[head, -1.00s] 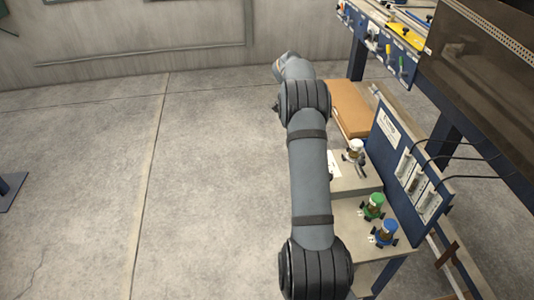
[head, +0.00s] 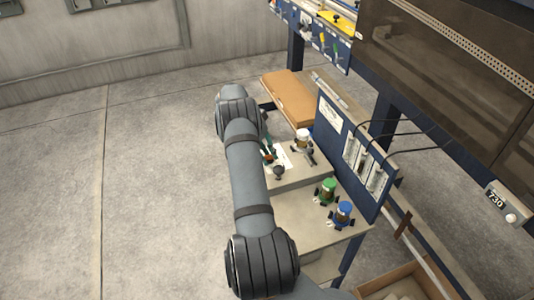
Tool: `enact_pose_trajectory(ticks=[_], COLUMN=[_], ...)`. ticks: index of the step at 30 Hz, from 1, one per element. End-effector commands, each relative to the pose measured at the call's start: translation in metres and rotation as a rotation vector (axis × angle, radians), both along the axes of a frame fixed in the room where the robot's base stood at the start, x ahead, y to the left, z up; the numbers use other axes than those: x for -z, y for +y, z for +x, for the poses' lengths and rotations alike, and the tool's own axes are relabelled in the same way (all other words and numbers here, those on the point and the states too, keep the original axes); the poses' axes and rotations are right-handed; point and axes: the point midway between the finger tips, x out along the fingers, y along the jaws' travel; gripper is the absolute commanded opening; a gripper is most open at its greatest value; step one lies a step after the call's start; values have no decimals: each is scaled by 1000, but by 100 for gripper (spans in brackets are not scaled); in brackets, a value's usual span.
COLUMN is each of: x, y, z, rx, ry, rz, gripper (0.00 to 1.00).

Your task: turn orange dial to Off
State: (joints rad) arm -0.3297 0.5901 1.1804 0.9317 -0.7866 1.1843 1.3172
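No orange dial can be made out for sure in the head view. A small dark item with a hint of green and orange (head: 268,151) shows at the edge of my arm, partly hidden, and I cannot tell what it is. A white-topped fixture (head: 302,136), a green-topped fixture (head: 328,187) and a blue-topped fixture (head: 344,211) stand on the stepped bench (head: 290,217). My grey arm covers the bench's left side. My gripper is not visible; the arm hides whatever lies behind it.
A blue panel (head: 331,140) with white gauges and black cables rises behind the fixtures. A brown board (head: 288,98) lies at the bench's far end. A wooden crate (head: 376,285) is at lower right. Open floor lies left.

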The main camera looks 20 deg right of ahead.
Motion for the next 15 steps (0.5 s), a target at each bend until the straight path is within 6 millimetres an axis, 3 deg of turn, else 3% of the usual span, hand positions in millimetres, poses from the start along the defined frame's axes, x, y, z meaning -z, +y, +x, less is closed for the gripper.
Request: enact_pose_trajectory(ticks=[6, 15], x=[0, 0], y=[1, 1], z=[0, 0], rx=[0, 0], ry=[0, 0], rz=[0, 0], gripper=[24, 7])
